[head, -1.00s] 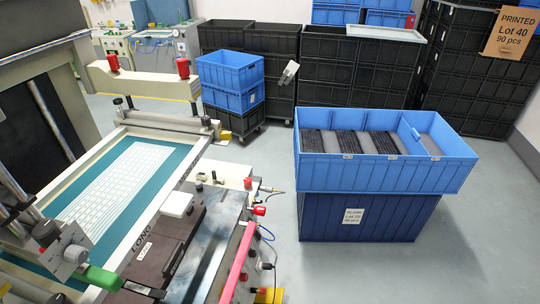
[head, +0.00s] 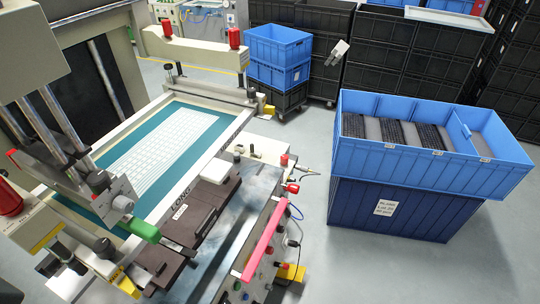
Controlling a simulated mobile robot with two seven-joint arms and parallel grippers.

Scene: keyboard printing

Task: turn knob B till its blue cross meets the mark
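A screen-printing machine with a pale frame (head: 235,130) fills the left side. Several knobs show on it: two red knobs, one on the right of the rear bar (head: 234,38) and one on its left (head: 166,28), a grey knob (head: 123,203) on a metal plate, and a black knob (head: 105,248) at lower left. No letter B, blue cross or mark is readable, so I cannot tell which knob is B.
A green handle (head: 138,228) sticks out at the machine's front. A pink-red bar (head: 264,240) runs along its right side. A blue crate (head: 430,160) holding dark keyboards stands on a darker one at right. Grey floor (head: 330,265) between them is clear.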

